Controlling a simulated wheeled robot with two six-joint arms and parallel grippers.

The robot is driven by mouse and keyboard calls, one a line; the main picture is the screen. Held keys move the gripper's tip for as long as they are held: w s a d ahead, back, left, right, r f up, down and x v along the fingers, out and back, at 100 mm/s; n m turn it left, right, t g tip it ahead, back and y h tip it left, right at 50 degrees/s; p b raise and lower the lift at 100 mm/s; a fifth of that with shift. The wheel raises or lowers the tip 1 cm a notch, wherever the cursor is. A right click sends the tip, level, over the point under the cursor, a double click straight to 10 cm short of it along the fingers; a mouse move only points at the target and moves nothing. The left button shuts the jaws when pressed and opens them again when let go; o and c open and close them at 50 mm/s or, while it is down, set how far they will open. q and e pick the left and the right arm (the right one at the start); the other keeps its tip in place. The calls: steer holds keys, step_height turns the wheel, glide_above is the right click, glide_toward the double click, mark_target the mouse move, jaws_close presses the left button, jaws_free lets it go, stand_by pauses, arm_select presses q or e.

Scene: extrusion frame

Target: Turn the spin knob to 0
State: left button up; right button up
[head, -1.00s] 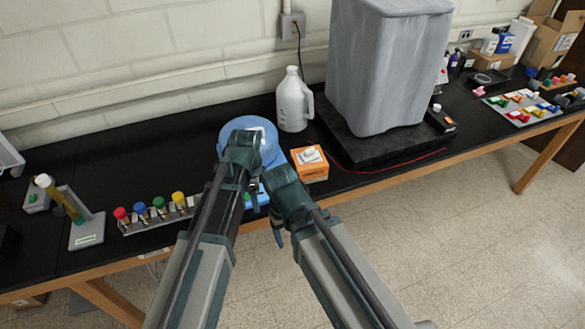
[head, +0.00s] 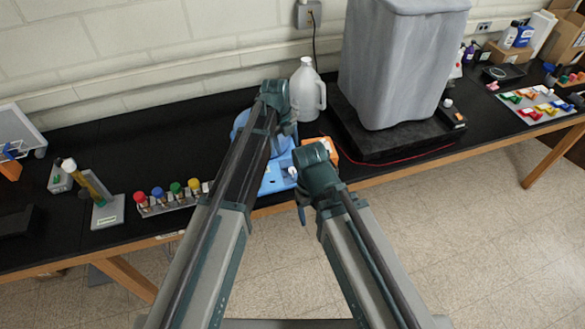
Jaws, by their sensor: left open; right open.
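A blue device (head: 272,180) sits near the front edge of the bench, and my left arm hides much of it. A small white knob (head: 292,171) shows on the right of its front; I cannot read its setting. My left gripper (head: 289,127) is open over the back right of the device, beside the white jug. My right gripper (head: 303,208) is open and empty, pointing down near the front right of the device, close to the knob. Whether either gripper touches the device cannot be told.
An orange box (head: 350,166) stands behind my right gripper. A white jug (head: 302,98) and a large grey covered block on a black base (head: 372,145) stand behind. A rack of colour-capped tubes (head: 172,205) is to the left.

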mark_target(292, 169)
arm_select(q)
steer(key=f+b, duration=0.4)
steer(key=d+f+b, duration=0.1)
steer(key=f+b, duration=0.3)
steer(key=f, duration=0.1)
steer(key=w+f+b, duration=0.1)
steer(key=f+b, duration=0.3)
steer(key=b, duration=0.1)
steer(key=shift+d+f, duration=0.15)
steer(key=shift+d, duration=0.15)
steer(key=shift+c, duration=0.3)
jaws_close()
